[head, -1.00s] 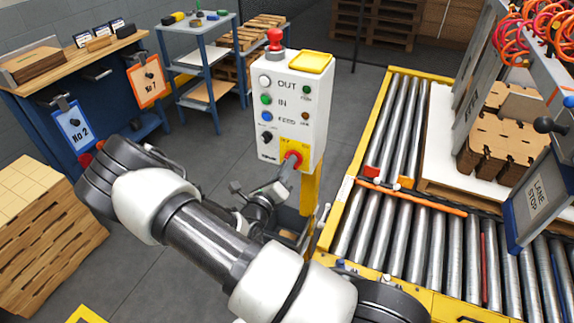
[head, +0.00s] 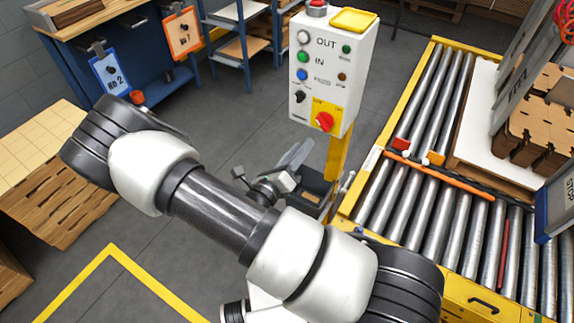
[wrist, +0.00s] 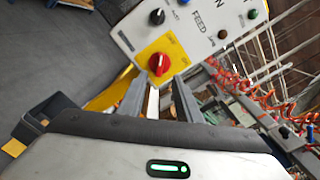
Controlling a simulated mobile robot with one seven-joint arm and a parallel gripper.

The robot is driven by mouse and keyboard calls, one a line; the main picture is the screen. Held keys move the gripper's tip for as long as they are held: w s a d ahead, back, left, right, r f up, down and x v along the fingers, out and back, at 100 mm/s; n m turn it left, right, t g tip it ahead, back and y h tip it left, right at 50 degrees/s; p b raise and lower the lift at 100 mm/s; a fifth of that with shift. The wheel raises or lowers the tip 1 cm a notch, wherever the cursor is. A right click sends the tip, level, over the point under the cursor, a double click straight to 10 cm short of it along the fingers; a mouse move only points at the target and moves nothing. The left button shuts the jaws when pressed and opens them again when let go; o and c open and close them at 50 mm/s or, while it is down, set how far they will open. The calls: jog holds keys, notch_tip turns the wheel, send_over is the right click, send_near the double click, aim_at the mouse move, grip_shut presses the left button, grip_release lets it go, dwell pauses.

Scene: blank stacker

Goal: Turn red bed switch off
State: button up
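The red rotary switch (head: 323,121) sits on a yellow plate at the lower front of a white control box (head: 330,70) on a yellow post. In the wrist view the red switch (wrist: 158,64) is just beyond the fingertips, its grip slanted; the plate's small lettering is too blurred to read. My gripper (head: 297,155) is below and left of the switch in the head view, clear of it. In the wrist view my gripper's (wrist: 160,80) two fingers stand apart with nothing between them.
The box also carries a black selector (head: 300,97), coloured buttons and a red mushroom button (head: 317,8) on top. A roller conveyor (head: 430,150) with a yellow frame is close on the right. Stacked boards (head: 50,170) stand left.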

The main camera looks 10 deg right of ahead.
jog(key=v, duration=0.7)
jog(key=shift+r, duration=0.1)
